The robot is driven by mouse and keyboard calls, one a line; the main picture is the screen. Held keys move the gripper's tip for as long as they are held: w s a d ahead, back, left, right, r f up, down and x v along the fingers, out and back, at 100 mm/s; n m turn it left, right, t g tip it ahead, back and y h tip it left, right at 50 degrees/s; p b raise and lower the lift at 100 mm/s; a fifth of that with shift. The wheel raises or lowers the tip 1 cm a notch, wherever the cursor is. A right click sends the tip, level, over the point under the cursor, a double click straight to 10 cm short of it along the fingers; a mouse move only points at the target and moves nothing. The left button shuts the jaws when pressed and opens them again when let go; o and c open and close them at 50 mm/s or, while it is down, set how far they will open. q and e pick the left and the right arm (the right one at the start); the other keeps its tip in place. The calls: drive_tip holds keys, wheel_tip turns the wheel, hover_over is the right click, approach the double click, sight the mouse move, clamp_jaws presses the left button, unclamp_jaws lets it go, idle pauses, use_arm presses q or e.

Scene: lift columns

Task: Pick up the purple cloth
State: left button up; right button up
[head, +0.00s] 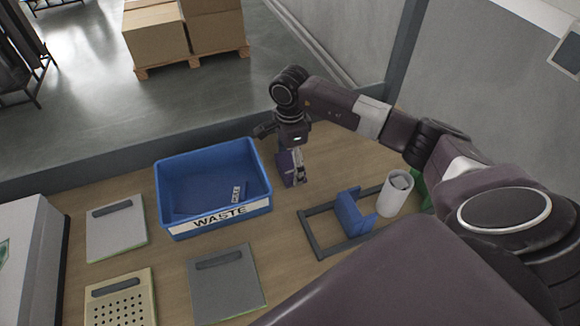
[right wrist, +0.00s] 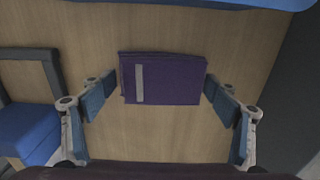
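The purple cloth (right wrist: 175,80) is a folded, flat-looking rectangle with a pale stripe near its left side in the right wrist view. In the head view it (head: 284,167) shows just right of the blue bin, partly hidden by my right gripper (head: 297,167). The right gripper (right wrist: 160,92) is open in the right wrist view, with one finger on each side of the cloth. The right-hand fingertip looks very close to the cloth's edge; I cannot tell whether it touches. My left gripper is in neither view.
A blue bin marked WASTE (head: 214,220) stands left of the cloth with a small item inside. A grey frame (head: 309,237) with a blue bracket (head: 350,214) and a white cup (head: 394,196) are to the right. Several flat boards (head: 225,287) lie at front left.

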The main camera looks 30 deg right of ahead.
drive_tip(key=c, duration=0.5)
drive_tip(key=shift+r, duration=0.2)
wheel_tip(320, 180, up, 12)
drive_tip(key=r+b, duration=0.1)
drive_tip(key=b, duration=0.2)
wheel_tip(320, 180, up, 5)
hover_over(290, 164)
drive_tip(key=shift+r, duration=0.85)
